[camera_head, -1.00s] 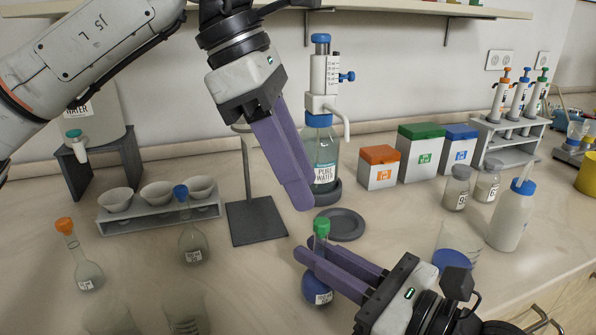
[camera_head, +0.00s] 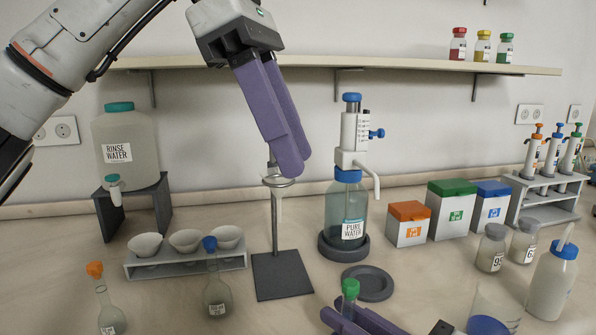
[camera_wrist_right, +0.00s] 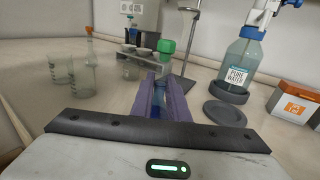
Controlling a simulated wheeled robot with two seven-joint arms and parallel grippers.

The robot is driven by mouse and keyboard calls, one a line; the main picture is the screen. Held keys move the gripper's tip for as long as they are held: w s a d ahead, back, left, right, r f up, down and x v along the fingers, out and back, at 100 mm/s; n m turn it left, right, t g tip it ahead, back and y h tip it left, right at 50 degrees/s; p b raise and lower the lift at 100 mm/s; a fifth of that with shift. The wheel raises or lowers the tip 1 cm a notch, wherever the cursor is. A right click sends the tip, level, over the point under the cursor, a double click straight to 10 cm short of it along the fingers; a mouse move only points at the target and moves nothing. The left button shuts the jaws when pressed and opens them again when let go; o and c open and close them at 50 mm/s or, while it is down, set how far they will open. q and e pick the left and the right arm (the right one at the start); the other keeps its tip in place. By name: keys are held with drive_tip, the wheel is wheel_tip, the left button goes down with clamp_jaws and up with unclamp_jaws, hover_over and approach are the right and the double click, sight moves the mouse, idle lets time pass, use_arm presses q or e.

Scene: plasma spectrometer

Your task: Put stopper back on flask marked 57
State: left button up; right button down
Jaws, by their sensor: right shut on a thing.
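A flask with a green stopper (camera_head: 350,288) at the top of its neck stands at the bottom edge of the head view, its body cut off. My right gripper (camera_head: 350,322) is shut on this flask's neck. The green stopper also shows in the right wrist view (camera_wrist_right: 168,47), above the purple fingers (camera_wrist_right: 160,95). A flask with an orange stopper (camera_head: 95,270) and one with a blue stopper (camera_head: 210,245) stand at the left. I cannot read a 57 on any label. My left gripper (camera_head: 293,165) hangs before the ring stand; I see no object in it, and its finger gap is unclear.
A ring stand (camera_head: 283,278) is behind the green-stoppered flask. A round dark dish (camera_head: 368,284) and a pure water bottle (camera_head: 346,205) are beside it. A rack with bowls (camera_head: 185,262) is at the left. A squeeze bottle (camera_head: 552,285) and a beaker (camera_head: 492,312) are at the right.

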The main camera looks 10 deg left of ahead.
drive_tip(key=shift+f, duration=0.1)
drive_tip(key=c, duration=1.6)
unclamp_jaws()
drive_tip(key=shift+c, duration=0.2)
drive_tip(key=shift+d, duration=0.1)
drive_tip(key=b+v, duration=0.2)
drive_tip(key=v, duration=0.7)
drive_tip(key=shift+s+d+f, duration=0.1)
drive_tip(key=shift+s+d, duration=0.3)
drive_tip(key=shift+d, duration=0.05)
